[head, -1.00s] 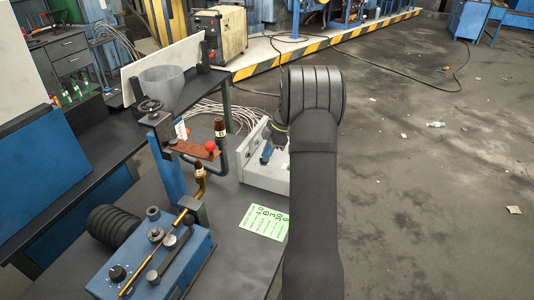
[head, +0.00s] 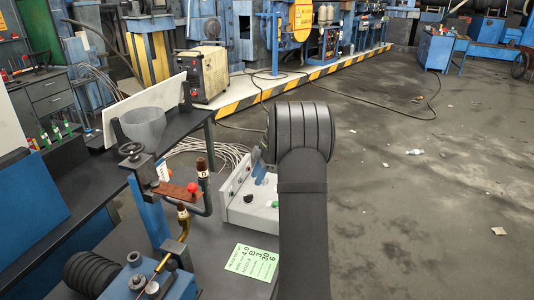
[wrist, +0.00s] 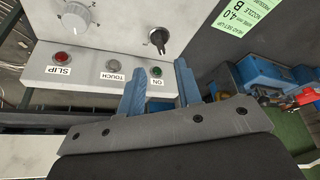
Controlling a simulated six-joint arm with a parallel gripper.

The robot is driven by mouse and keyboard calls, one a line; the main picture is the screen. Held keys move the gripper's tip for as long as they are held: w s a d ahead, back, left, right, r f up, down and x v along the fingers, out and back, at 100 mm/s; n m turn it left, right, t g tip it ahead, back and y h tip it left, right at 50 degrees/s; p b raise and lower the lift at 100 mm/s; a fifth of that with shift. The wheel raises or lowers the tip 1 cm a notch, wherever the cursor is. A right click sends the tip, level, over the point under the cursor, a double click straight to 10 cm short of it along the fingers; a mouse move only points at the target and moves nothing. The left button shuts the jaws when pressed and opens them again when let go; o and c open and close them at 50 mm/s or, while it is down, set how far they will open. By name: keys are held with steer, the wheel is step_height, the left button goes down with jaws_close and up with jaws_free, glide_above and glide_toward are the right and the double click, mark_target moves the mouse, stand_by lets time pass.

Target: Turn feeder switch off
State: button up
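A light grey control box (head: 236,209) stands on the dark table in the head view, partly behind my arm. In the wrist view its panel (wrist: 85,88) appears upside down, with a black lever switch (wrist: 158,38), a green lamp or button (wrist: 156,71) marked ON, a grey one marked TOUCH and a red one marked SLIP. No feeder label is readable. My gripper (wrist: 157,68) is open and empty, its two blue fingers either side of the green ON part in the picture. The switch is beyond the fingertips. Contact with the panel cannot be told.
A large white dial (wrist: 75,12) is on the same panel. A green paper card (head: 252,262) lies on the table in front of the box.

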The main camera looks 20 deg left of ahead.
mark_target(251, 195)
steer(key=v, duration=1)
steer(key=x, duration=1.7)
steer(key=shift+a+f, duration=0.1)
steer(key=shift+f, duration=0.05)
